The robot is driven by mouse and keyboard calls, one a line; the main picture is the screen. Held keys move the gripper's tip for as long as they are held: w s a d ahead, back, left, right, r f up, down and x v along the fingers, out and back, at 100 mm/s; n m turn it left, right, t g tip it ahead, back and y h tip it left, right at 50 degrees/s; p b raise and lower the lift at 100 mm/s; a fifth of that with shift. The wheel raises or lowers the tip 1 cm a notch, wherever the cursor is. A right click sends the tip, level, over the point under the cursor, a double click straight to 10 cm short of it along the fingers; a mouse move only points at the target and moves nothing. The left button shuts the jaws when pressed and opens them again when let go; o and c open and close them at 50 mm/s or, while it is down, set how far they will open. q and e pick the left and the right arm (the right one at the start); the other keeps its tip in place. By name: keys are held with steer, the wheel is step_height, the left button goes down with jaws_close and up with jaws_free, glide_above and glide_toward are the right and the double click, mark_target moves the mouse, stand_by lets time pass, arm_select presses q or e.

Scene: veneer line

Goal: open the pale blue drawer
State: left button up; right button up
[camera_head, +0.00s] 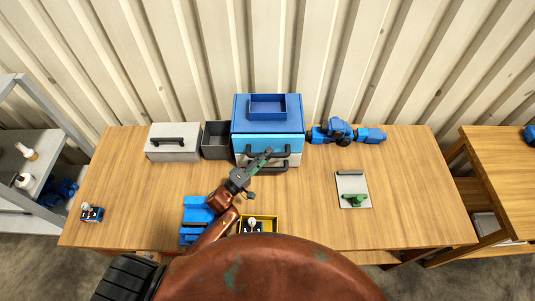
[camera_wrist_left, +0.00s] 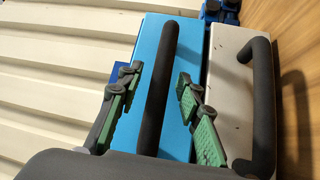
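The pale blue drawer (camera_head: 293,145) is the upper drawer of a small blue cabinet (camera_head: 240,113) at the back of the table. Its front looks shut against the cabinet. In the wrist view its front (camera_wrist_left: 186,65) fills the middle and carries a long dark bar handle (camera_wrist_left: 158,80). My left gripper (camera_head: 266,155) is in front of this drawer. In the wrist view the green-padded fingers of the left gripper (camera_wrist_left: 158,93) are apart, one on each side of the handle, with visible gaps. My right gripper is not in view.
A white drawer (camera_wrist_left: 225,75) with its own dark handle (camera_wrist_left: 264,100) lies directly below. A blue tray (camera_head: 267,107) sits on the cabinet. A grey bin (camera_head: 216,140) and a white box (camera_head: 173,148) stand left; a blue tool (camera_head: 340,131) lies right.

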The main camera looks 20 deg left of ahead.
arm_select(q)
steer(key=shift+w+d, duration=0.15)
steer(key=shift+w, duration=0.05)
steer(key=shift+c, duration=0.7)
jaws_close()
